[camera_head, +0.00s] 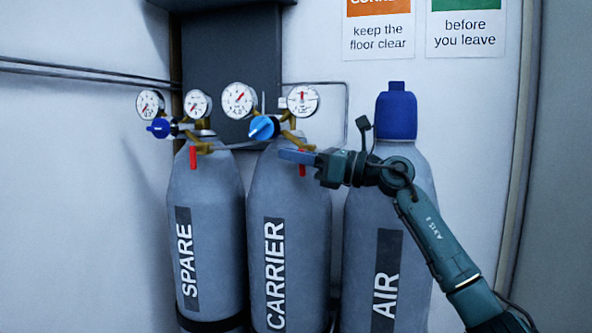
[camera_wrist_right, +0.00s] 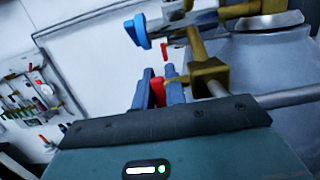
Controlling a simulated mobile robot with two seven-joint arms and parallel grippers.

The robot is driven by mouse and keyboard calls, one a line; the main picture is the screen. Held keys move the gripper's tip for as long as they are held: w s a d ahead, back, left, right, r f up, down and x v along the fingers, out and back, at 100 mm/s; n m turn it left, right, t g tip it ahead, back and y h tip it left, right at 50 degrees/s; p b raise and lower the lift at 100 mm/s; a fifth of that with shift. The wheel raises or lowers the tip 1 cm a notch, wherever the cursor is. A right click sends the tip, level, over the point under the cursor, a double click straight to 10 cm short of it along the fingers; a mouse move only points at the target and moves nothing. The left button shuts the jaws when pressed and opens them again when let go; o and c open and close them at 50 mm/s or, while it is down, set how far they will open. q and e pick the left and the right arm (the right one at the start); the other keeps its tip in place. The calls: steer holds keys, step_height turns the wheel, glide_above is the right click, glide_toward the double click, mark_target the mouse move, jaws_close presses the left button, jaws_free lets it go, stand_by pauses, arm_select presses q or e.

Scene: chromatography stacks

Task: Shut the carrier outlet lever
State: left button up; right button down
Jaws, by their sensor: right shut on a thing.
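The carrier outlet lever (camera_head: 302,170) is a small red handle on the brass outlet fitting of the regulator above the cylinder labelled CARRIER (camera_head: 305,220). It points down, below the horizontal outlet. My right gripper (camera_head: 284,155) comes in from the right, its blue fingers across the lever, hiding the lever's upper part. In the right wrist view, the red lever (camera_wrist_right: 158,92) sits between the blue fingers (camera_wrist_right: 158,84), beside the brass fitting (camera_wrist_right: 208,76). The right gripper is shut on the lever. My left gripper is not in view.
The SPARE cylinder (camera_head: 205,210) stands left, with its own red lever (camera_head: 193,157) pointing down. The AIR cylinder (camera_head: 350,260), capped in blue (camera_head: 396,112), stands right behind my right arm. Gauges (camera_head: 239,100) and a blue knob (camera_head: 262,128) sit just above the gripper.

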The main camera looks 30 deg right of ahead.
arm_select(q)
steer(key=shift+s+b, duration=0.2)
steer(key=shift+b, duration=0.1)
arm_select(e)
steer(key=shift+r+t, duration=0.15)
steer(key=shift+t, duration=0.35)
steer(key=c, duration=1.7)
jaws_free()
